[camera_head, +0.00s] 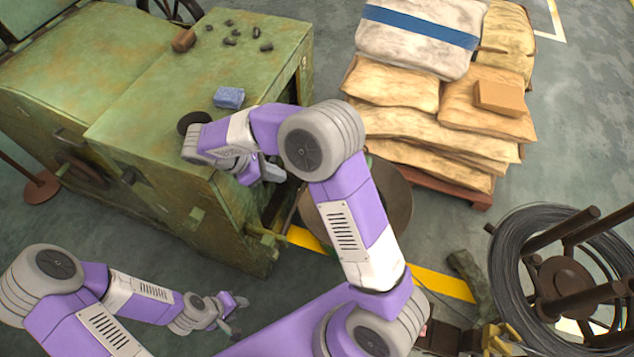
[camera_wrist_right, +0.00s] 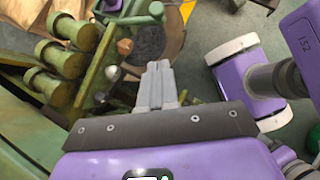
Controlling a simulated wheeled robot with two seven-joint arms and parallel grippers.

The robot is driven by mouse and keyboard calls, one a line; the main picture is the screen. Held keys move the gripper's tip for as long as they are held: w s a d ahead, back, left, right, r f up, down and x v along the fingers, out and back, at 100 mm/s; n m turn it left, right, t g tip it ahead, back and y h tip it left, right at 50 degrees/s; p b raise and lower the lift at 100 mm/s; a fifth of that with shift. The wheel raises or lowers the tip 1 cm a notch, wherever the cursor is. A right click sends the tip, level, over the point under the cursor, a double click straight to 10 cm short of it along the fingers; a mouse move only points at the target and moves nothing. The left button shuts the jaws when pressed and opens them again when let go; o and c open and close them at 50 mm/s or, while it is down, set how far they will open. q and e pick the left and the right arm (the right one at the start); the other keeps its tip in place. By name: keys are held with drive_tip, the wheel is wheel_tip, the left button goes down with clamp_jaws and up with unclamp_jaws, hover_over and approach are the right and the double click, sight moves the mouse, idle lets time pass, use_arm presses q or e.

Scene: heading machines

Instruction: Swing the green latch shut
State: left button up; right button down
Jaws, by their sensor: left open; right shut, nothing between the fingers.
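The green machine (camera_head: 200,100) fills the left of the head view. A green bar with a rounded end, which looks like the latch (camera_head: 266,232), sticks out from its lower right corner. In the right wrist view a green bar with a rounded end (camera_wrist_right: 152,12) shows at the top, beyond the fingertips; I cannot tell its exact position. My right gripper (camera_head: 272,172) is beside the machine's open end, apart from the bar. In the right wrist view its fingers (camera_wrist_right: 157,70) are shut and empty. My left gripper (camera_head: 236,303) is open, low over the floor at the machine's front.
A blue block (camera_head: 229,97) and several small dark pieces lie on the machine top. Stacked sacks (camera_head: 440,100) stand on a pallet at the back right. A wire coil (camera_head: 560,270) stands at the right. Green cylinders (camera_wrist_right: 60,60) show in the right wrist view.

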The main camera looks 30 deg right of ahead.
drive_tip(key=shift+f, duration=0.1)
drive_tip(key=d+r+b+x, duration=0.1)
drive_tip(key=b+x, duration=0.2)
drive_tip(key=x, duration=1)
drive_tip(key=shift+s+d+r+b, duration=0.25)
drive_tip(key=shift+s+d+b, duration=0.05)
drive_tip(key=shift+d+b, duration=0.1)
drive_tip(key=shift+s, duration=0.1)
